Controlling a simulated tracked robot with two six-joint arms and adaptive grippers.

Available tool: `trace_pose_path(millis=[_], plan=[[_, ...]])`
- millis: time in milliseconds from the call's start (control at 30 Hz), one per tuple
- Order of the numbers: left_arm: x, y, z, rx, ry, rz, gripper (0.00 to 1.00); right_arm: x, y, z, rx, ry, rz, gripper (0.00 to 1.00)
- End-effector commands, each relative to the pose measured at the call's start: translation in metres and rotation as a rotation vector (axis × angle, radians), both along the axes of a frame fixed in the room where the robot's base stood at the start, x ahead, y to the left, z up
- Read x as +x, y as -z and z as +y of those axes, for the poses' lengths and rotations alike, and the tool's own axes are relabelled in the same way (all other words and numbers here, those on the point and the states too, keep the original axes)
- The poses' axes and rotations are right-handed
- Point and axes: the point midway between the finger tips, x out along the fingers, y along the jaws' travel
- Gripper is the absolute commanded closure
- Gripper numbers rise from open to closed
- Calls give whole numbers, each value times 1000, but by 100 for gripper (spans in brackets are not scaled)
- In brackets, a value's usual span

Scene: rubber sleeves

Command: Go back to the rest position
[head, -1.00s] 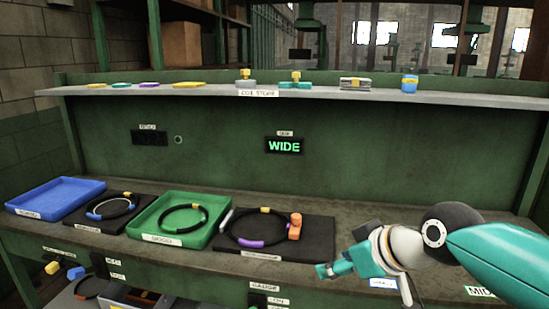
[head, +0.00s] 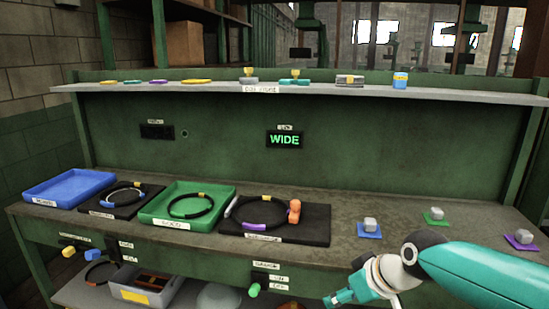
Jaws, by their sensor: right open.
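My right gripper (head: 338,298) shows at the bottom of the head view, right of centre, with its teal arm coming in from the right. Its fingers look small and point down to the left, in front of the bench's front edge. I see nothing held in it. The bench top (head: 345,195) lies behind it and the gripper appears apart from it. My left gripper is not in view.
A blue tray (head: 40,196), a green tray (head: 150,213) holding a black ring, and black mats (head: 315,237) with rings stand on the bench. Grey blocks sit on blue (head: 369,236), green and purple pads at right. A sign (head: 285,140) reads WIDE. A grey bin (head: 125,291) is below.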

Motion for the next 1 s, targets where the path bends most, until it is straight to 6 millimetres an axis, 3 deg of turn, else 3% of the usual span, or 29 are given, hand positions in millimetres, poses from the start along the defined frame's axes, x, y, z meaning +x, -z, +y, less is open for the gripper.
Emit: trace_pose_path(millis=[167, 333, 467, 600, 700, 800, 1000], plan=[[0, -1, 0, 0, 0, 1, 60, -11, 75, -6, -17, 10, 157, 43], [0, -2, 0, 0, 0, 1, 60, -46, 179, -9, -13, 44, 358, 43], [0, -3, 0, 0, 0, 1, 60, -97, 267, -7, 13, 105, 528, 43], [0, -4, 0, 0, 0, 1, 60, -171, 341, 2, 52, 202, 687, 43], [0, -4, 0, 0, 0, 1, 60, -228, 376, 12, 80, 292, 771, 43], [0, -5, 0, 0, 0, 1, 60, -259, 388, 21, 103, 385, 780, 43], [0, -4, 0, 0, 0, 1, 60, -242, 388, 18, 148, 525, 659, 43]])
